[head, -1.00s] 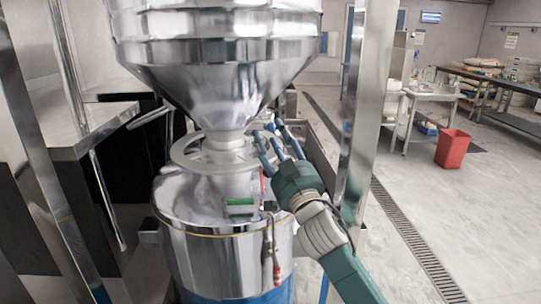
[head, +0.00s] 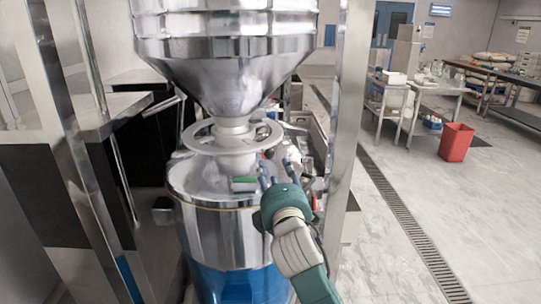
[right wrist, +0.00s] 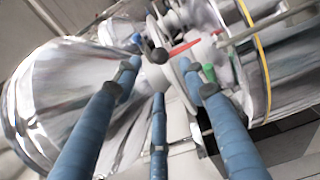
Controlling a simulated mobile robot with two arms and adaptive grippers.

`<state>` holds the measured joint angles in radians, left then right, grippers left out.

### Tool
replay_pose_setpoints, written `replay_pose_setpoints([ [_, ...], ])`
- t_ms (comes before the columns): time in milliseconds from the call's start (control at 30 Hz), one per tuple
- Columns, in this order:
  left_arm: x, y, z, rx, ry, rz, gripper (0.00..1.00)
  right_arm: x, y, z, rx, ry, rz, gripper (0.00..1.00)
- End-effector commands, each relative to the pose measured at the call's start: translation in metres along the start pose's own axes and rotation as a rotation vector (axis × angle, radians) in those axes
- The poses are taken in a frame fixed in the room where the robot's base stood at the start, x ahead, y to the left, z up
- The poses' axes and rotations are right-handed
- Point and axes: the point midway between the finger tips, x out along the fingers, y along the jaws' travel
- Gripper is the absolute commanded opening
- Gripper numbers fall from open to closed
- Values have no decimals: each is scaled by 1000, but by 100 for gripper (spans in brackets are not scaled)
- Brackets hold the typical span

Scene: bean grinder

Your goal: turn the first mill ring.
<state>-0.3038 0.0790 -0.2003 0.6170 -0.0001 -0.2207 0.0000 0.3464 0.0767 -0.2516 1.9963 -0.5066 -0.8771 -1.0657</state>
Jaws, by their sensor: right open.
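The first mill ring (head: 205,147) is a pale metal handwheel around the neck below the steel hopper (head: 225,70) and above the mill drum (head: 215,226). My right gripper (head: 279,172) is open, its blue fingers just right of and below the ring in the head view. In the right wrist view, its three fingers (right wrist: 158,82) spread towards the ring's neck area, with a dark round knob (right wrist: 158,56) near the tips. I see nothing held, and cannot tell whether a finger touches the ring. My left gripper is out of view.
A steel upright (head: 347,110) stands close right of my right arm. A steel counter (head: 110,112) is at the left. A red bin (head: 456,141) and work tables stand at the back right. The floor right of the upright is mostly clear.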

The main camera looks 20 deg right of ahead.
Motion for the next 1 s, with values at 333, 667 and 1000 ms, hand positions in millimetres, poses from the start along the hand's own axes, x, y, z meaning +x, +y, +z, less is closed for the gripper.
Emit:
replay_pose_setpoints([
  [333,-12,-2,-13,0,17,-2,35,62,2,0,2,0,0,42],
  [667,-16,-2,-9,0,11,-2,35,98,1,0,3,1,1,42],
  [1000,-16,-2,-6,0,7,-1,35,101,1,0,4,1,2,42],
])
